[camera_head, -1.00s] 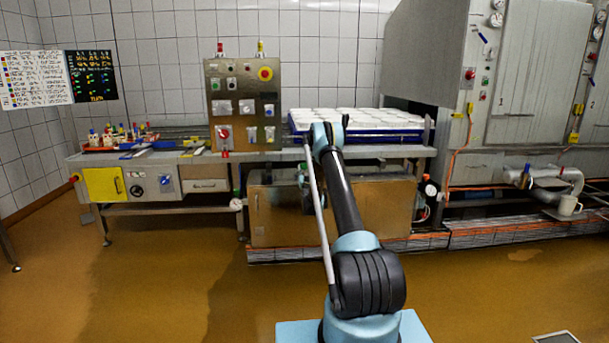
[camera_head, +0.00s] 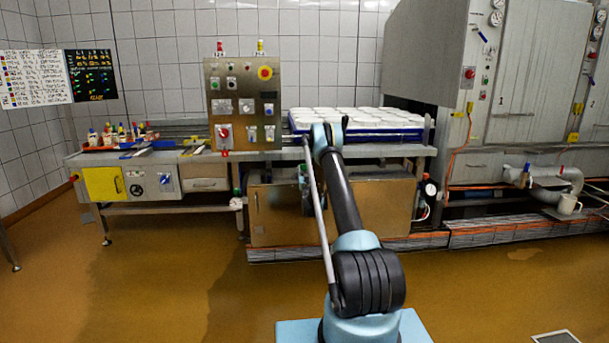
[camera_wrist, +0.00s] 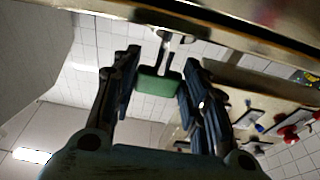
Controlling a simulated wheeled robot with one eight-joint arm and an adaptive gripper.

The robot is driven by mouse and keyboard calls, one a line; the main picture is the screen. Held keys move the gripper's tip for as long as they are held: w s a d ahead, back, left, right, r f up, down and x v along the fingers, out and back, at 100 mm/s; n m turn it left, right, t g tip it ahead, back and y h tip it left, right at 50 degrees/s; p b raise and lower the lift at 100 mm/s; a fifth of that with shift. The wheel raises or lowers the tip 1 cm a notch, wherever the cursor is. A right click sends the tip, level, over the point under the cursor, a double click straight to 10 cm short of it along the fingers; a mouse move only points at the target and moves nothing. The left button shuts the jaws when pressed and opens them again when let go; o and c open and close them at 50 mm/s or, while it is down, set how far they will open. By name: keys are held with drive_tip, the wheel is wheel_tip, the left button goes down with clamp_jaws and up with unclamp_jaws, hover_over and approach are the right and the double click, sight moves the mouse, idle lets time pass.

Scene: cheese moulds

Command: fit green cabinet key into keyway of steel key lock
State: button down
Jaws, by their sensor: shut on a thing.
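The green cabinet key (camera_wrist: 158,83) is between the fingers of my gripper (camera_wrist: 161,60) in the wrist view. The gripper is shut on its green head. The key's thin metal shank points away from the gripper, toward the edge across the top of that view. Whether its end touches anything there I cannot tell. In the head view my gripper is low in front of the steel cabinet (camera_head: 385,205), below the worktop edge, partly hidden by my arm. I cannot make out the steel key lock or its keyway in either view.
The worktop (camera_head: 350,151) carries a blue tray of white moulds (camera_head: 410,134) above my gripper. A control panel (camera_head: 243,85) with buttons stands on the worktop to the left. A large grey machine (camera_head: 540,70) stands to the right. The floor in front is clear.

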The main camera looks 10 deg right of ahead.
drive_tip(key=shift+f, duration=0.65)
drive_tip(key=c, duration=0.9)
unclamp_jaws()
drive_tip(key=shift+o, duration=0.2)
drive_tip(key=shift+s, duration=0.1)
drive_tip(key=v, duration=1.1)
drive_tip(key=shift+s+f, duration=0.15)
drive_tip(key=shift+s, duration=0.25)
